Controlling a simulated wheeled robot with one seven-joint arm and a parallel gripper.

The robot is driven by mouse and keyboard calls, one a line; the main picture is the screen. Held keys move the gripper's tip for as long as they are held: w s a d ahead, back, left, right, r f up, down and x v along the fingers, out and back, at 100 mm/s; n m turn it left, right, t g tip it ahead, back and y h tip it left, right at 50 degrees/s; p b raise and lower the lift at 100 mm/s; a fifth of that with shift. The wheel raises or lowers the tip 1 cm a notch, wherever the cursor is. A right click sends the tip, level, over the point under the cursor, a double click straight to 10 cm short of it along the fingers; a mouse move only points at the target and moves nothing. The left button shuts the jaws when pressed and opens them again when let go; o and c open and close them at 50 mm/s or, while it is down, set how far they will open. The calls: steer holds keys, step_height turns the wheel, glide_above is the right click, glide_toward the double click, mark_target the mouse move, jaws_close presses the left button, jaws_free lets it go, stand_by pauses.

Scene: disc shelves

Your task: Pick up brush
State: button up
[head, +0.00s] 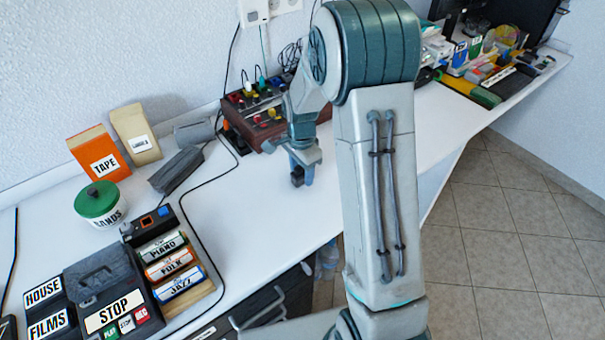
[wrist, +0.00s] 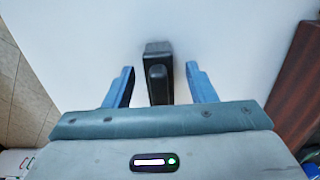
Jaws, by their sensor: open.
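A small black block with a raised narrower part, which I take for the brush (wrist: 158,48), is on the white table in the wrist view. My gripper (wrist: 160,68) is open, with one blue finger on each side of the brush and a visible gap on both sides. In the head view my gripper (head: 303,172) points down over the middle of the table, beside the box of plugs.
A brown box (head: 262,112) with coloured plugs stands close behind my gripper; its side shows at the right in the wrist view (wrist: 300,90). Labelled cassettes (head: 168,262) and a green-lidded tub (head: 98,200) stand at left. The table's front edge is near.

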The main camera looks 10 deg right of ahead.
steer(key=shift+f, duration=0.3)
steer(key=c, duration=1.1)
steer(key=shift+o, duration=0.2)
steer(key=shift+r, duration=0.1)
steer(key=shift+r, duration=0.4)
steer(key=r, duration=0.3)
steer(key=shift+w+d+r, duration=0.2)
steer(key=shift+d+r, duration=0.15)
steer(key=shift+r, duration=0.05)
steer(key=w+d+r, duration=0.4)
steer(key=d+r, duration=0.2)
steer(key=d, duration=0.4)
steer(key=shift+r+p, duration=0.15)
steer(key=shift+p, duration=0.25)
steer(key=shift+w, duration=0.1)
